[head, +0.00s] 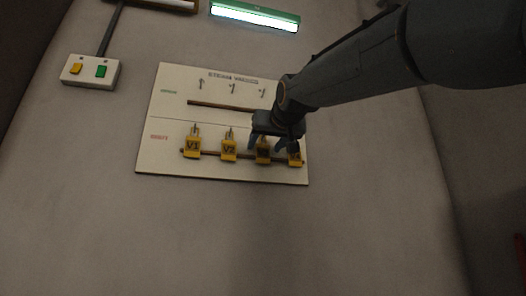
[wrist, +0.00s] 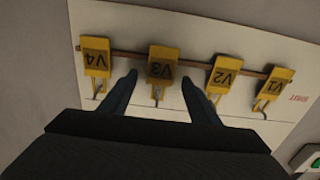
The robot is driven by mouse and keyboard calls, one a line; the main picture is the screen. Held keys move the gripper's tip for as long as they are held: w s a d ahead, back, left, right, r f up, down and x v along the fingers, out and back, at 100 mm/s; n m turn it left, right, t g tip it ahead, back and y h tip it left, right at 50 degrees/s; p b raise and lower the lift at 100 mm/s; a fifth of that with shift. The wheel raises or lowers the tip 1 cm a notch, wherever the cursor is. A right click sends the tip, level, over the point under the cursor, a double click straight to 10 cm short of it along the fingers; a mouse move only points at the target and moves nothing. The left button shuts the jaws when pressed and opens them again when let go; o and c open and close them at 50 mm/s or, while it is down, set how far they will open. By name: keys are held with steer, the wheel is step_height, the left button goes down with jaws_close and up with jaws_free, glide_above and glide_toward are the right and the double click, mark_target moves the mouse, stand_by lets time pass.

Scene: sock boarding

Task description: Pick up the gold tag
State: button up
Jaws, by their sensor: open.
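Several yellow-gold tags hang in a row on the lower rail of a white wall board, marked V1 (head: 193,147), V2 (head: 229,150), V3 (wrist: 162,62) and V4 (wrist: 96,58). No single one stands out as the gold tag; all look alike in colour. My gripper (wrist: 158,80) is open and empty. In the wrist view its two dark blue fingers lie to either side of V3's lower part, with V3 between and beyond them. I cannot tell if they touch it. In the head view my gripper (head: 270,142) partly hides V3 and V4.
The white board (head: 160,165) has an upper rail (head: 215,105) with small hooks above it. A switch box (head: 90,70) with yellow and green buttons is at the upper left. A lit green-framed lamp (head: 255,15) is above. The wall below the board is clear.

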steer(key=shift+w+a, duration=0.15)
steer(key=shift+w, duration=0.35)
steer(key=c, duration=1.1)
steer(key=shift+s+r, duration=0.1)
steer(key=shift+r, duration=0.05)
steer(key=s+d+r, duration=0.2)
steer(key=s+r, duration=0.2)
steer(key=s, duration=0.2)
steer(key=s+d+r, duration=0.2)
steer(key=s+r, duration=0.1)
steer(key=s, duration=0.4)
steer(key=shift+s+r, duration=0.15)
steer(key=shift+r, duration=0.25)
